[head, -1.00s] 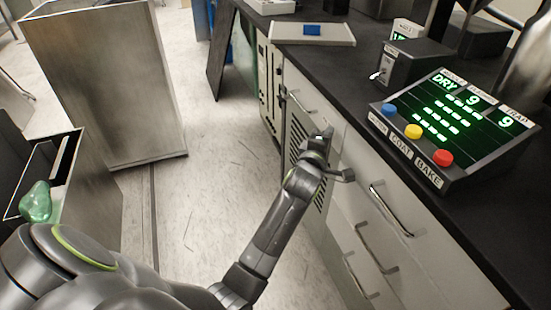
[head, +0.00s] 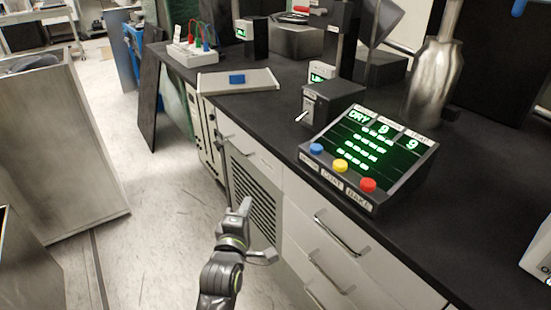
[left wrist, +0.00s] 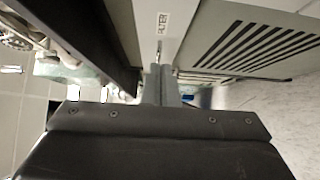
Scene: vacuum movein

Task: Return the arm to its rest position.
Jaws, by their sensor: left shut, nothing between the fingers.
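My left arm comes up from the bottom of the head view. Its gripper (head: 245,205) is in front of the vented panel (head: 255,200) of the bench, below the countertop's height in the picture. The fingers are together with nothing between them. They also show closed in the left wrist view (left wrist: 160,85), pointing toward a panel with a "FILTER" label (left wrist: 163,23). Whether the gripper touches the bench front cannot be told. My right gripper is not in view.
The black countertop (head: 290,122) holds a control box with blue, yellow and red buttons (head: 365,155), a small switch box (head: 328,104), a tray (head: 262,82) and a metal flask (head: 433,80). Drawer handles (head: 335,235) stick out. A metal cabinet (head: 55,150) stands left; the floor between is clear.

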